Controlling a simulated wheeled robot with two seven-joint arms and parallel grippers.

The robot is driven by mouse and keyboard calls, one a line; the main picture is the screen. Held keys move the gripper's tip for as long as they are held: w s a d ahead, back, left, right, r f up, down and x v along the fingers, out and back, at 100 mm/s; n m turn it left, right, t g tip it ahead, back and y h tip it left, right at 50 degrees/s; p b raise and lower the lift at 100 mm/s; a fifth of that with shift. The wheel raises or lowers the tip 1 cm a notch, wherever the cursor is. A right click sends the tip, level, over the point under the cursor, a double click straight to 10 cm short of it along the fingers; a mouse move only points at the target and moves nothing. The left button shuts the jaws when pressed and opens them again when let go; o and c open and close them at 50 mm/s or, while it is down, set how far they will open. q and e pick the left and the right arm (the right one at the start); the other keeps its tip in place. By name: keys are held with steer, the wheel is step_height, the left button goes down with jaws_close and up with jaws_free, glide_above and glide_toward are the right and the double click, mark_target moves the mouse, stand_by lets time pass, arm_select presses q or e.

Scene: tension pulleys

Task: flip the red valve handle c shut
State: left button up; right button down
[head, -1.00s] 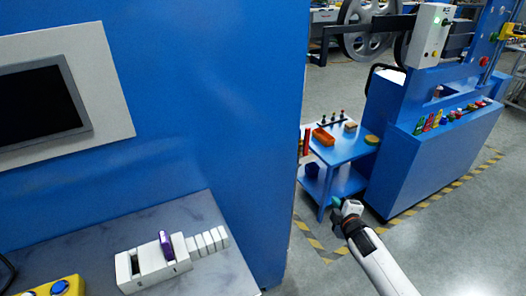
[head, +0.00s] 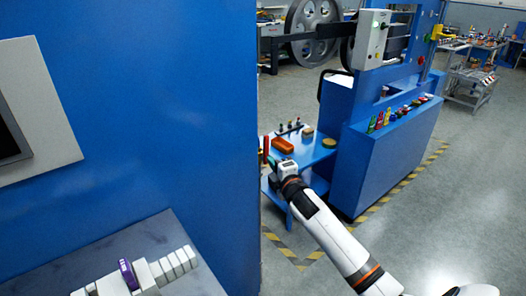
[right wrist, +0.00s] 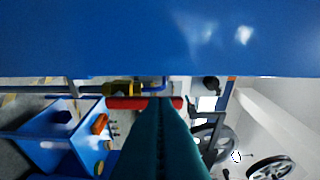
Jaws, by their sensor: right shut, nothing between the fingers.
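The red valve handle (head: 266,146) shows as a small red bar at the right edge of the big blue cabinet in the head view. In the right wrist view the red handle (right wrist: 125,103) lies across the picture below the blue cabinet face, beside a brass-yellow valve body (right wrist: 122,88). My right gripper (head: 271,161) is at the handle in the head view. Its teal fingers (right wrist: 160,103) are shut and empty, and they cover the middle of the handle. I cannot tell whether they touch it. No letter c is readable. My left gripper is not in view.
The blue cabinet (head: 150,120) fills the left. A small blue table (head: 312,152) with an orange bin (head: 283,145) stands behind my right gripper. A blue machine (head: 385,150) stands to its right. The floor (head: 440,220) at the right is open.

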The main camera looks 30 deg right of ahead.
mark_target(266, 150)
steer(key=w+d, duration=0.1)
steer(key=w, duration=0.6)
stand_by(0.3)
